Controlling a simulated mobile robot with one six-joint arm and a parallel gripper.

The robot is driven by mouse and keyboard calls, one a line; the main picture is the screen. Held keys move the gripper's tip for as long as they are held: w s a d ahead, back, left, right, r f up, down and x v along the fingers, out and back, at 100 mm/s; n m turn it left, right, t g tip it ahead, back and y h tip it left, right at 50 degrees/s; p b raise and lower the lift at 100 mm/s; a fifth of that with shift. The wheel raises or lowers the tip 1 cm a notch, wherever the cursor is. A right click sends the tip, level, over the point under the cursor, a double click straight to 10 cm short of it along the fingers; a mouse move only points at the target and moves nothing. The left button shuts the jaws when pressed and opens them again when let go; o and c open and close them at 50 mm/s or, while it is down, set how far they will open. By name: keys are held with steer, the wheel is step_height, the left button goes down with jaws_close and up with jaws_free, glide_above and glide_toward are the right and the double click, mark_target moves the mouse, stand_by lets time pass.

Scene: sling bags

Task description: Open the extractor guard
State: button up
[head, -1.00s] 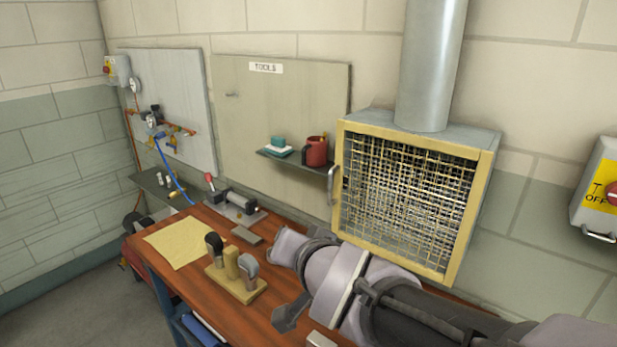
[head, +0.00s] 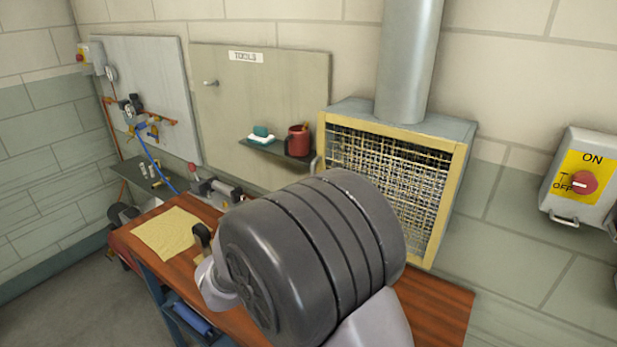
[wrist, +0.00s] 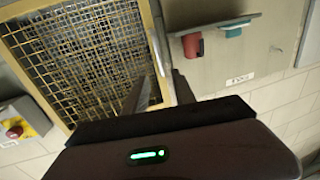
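The extractor guard (head: 447,205) is a yellow-framed wire mesh panel on the front of a grey hood. It looks shut against the hood. Its handle (head: 315,164) is on the left side of the frame, and its lower part is hidden by my arm. In the wrist view, the guard mesh (wrist: 75,50) fills the upper left, and the handle (wrist: 159,38) runs along its right edge. My gripper (wrist: 160,92) is open, its two fingers apart and pointing toward the handle side of the frame. I cannot tell whether they touch it. My arm hides the gripper in the head view.
A small shelf (head: 262,150) with a red mug (head: 298,141) and a teal-and-white item (head: 261,134) is left of the guard. The wooden bench (head: 440,305) lies below. A red rotary switch (head: 583,182) is on the right wall.

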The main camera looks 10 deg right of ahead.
steer(key=x, duration=1)
steer(key=shift+w+d, duration=0.25)
jaws_close()
stand_by(0.9)
